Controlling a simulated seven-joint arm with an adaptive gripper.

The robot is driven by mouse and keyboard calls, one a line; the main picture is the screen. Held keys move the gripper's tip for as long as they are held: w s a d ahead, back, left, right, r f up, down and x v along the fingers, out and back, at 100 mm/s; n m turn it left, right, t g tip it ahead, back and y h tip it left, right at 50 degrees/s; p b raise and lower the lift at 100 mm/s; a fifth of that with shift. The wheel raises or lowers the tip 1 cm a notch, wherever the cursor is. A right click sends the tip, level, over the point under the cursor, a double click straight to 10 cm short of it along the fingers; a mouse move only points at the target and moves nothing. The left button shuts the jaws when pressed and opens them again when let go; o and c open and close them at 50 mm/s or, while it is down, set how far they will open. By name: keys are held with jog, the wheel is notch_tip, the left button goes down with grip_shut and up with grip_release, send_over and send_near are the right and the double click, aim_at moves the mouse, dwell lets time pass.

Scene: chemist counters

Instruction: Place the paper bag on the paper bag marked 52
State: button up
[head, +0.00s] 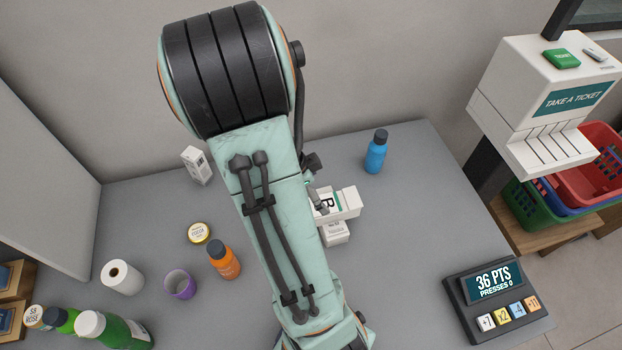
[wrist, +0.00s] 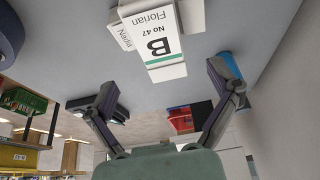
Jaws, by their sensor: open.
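A white paper bag (wrist: 160,38) with a green stripe, a large B and "No 47 Florian" shows at the top of the wrist view. In the head view this bag (head: 345,203) is partly behind my arm. A second white paper bag (head: 336,235) is close against it and partly covered by it; its small print is hard to read. It also shows in the wrist view (wrist: 122,30). I cannot tell whether the first bag rests fully on the second. My gripper (wrist: 166,88) is open and empty, its fingers apart from the bag; my arm mostly hides it in the head view.
A blue bottle (head: 376,152) stands behind the bags. A white box (head: 196,165), yellow-lidded jar (head: 200,233), orange bottle (head: 223,261), purple cup (head: 180,285) and white roll (head: 121,278) stand at left. A points display (head: 497,295) sits at front right. Counter (head: 430,210) right of the bags is clear.

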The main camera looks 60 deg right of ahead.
jog(key=w+a+r+n+t+y, duration=0.2)
jog(key=a+r+n, duration=0.3)
jog(key=a+n, duration=0.35)
jog(key=w+a+r+n+t+y, duration=0.1)
jog(key=w+a+r+n, duration=0.1)
jog(key=a+r+n, duration=0.45)
jog(key=s+a+n+y, duration=0.1)
jog(key=s+a+n, duration=0.4)
jog(key=a+n, duration=0.6)
jog(key=shift+s+r+n, duration=0.25)
jog(key=shift+s+n, duration=0.15)
jog(key=shift+n, duration=0.8)
